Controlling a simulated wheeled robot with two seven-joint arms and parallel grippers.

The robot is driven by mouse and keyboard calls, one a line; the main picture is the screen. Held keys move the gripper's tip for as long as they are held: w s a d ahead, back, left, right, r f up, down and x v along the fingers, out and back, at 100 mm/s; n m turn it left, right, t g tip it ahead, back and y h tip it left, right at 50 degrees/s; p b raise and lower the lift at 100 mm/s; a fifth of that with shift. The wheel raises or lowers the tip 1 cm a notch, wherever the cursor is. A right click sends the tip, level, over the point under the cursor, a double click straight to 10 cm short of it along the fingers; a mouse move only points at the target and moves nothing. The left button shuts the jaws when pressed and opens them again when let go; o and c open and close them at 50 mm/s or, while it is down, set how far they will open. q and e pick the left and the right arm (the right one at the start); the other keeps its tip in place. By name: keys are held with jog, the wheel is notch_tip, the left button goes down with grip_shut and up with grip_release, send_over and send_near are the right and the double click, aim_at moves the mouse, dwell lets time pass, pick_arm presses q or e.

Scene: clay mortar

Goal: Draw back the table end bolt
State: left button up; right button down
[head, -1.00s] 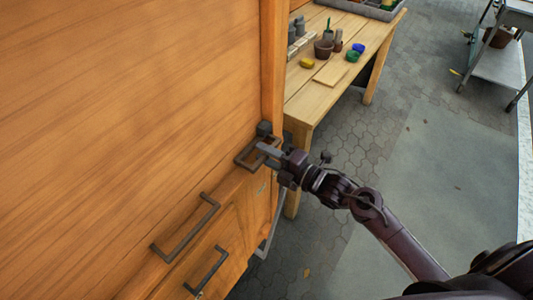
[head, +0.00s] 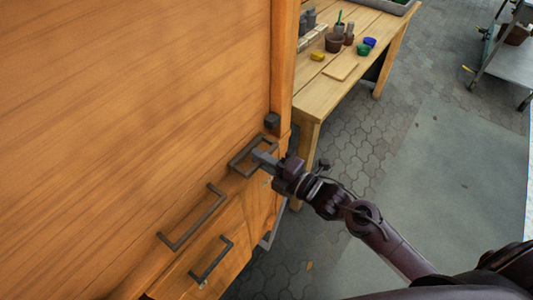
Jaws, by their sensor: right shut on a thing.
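The bolt's dark, frame-shaped handle (head: 240,164) sits on the edge of the wooden cabinet, below the upright post. A small dark block (head: 271,121) is at the foot of the post, with a visible gap between it and the handle. My right gripper (head: 264,161) reaches in from the lower right and is shut on the bolt handle. Its fingers hide part of the handle's right side. My left gripper is out of the picture.
Two more dark handles sit lower left: a long one (head: 191,219) and a drawer pull (head: 211,261). A wooden workbench (head: 328,93) with pots stands behind. A metal cart (head: 507,62) is far right. Paving is clear at right.

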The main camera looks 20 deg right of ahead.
jog(key=shift+s+a+f, duration=0.1)
jog(key=shift+s+a, duration=0.05)
jog(key=c, duration=1.4)
grip_release()
jog(key=shift+a, duration=0.1)
jog(key=shift+o, duration=0.2)
jog(key=b+v, duration=0.1)
jog(key=v, duration=0.6)
jog(key=shift+s+d, duration=0.3)
